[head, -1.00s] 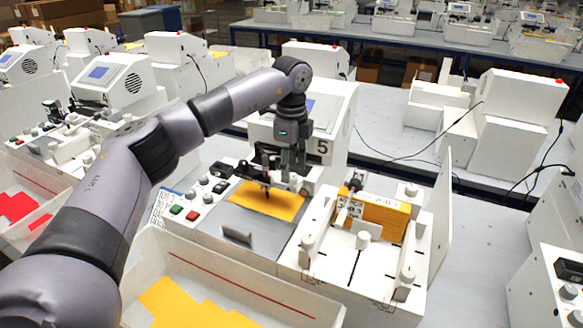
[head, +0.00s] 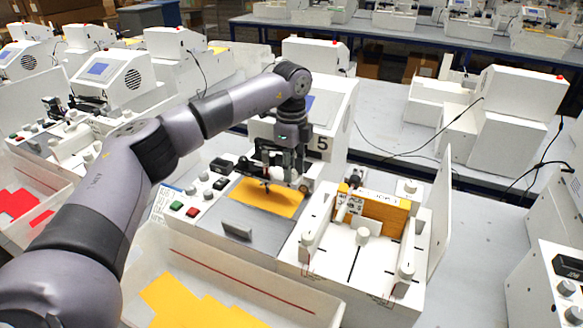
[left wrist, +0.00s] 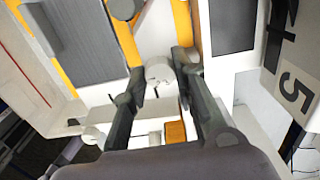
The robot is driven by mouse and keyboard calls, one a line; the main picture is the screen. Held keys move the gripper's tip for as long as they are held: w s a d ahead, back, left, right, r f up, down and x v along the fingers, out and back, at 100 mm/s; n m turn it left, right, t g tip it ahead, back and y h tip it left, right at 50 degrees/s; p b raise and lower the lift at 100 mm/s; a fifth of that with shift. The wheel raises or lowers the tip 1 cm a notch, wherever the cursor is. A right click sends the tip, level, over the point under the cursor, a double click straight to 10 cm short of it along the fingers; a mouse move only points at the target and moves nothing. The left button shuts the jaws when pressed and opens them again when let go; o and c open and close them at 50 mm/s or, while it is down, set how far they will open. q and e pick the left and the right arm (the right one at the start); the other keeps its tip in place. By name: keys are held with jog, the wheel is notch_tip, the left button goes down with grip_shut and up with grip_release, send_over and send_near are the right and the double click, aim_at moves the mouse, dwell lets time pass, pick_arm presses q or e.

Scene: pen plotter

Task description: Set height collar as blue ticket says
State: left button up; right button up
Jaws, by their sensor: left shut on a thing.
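My left gripper (head: 277,178) is over the plotter marked 5, just above the yellow sheet (head: 262,198). In the left wrist view, a small white round part (left wrist: 159,72) shows between its fingers (left wrist: 158,80), and the gripper is shut on it. I cannot tell for sure whether this part is the height collar. A dark pen-like tip (head: 267,187) points down at the sheet. A white paper with a blue edge (head: 164,203) is at the left of the button panel; its writing is too small to read. My right gripper is not in view.
A white fixture with posts and an orange block (head: 382,213) stands right of the sheet. A tray wall (head: 250,275) with yellow sheets lies in front. The plotter housing (head: 335,110) stands close behind my gripper.

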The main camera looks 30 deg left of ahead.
pick_arm(q)
grip_shut()
jog(key=shift+m, duration=0.4)
jog(key=m, duration=0.3)
jog(key=shift+m, duration=0.4)
jog(key=m, duration=1.3)
jog(key=shift+m, duration=0.3)
jog(key=m, duration=0.5)
jog(key=shift+m, duration=0.3)
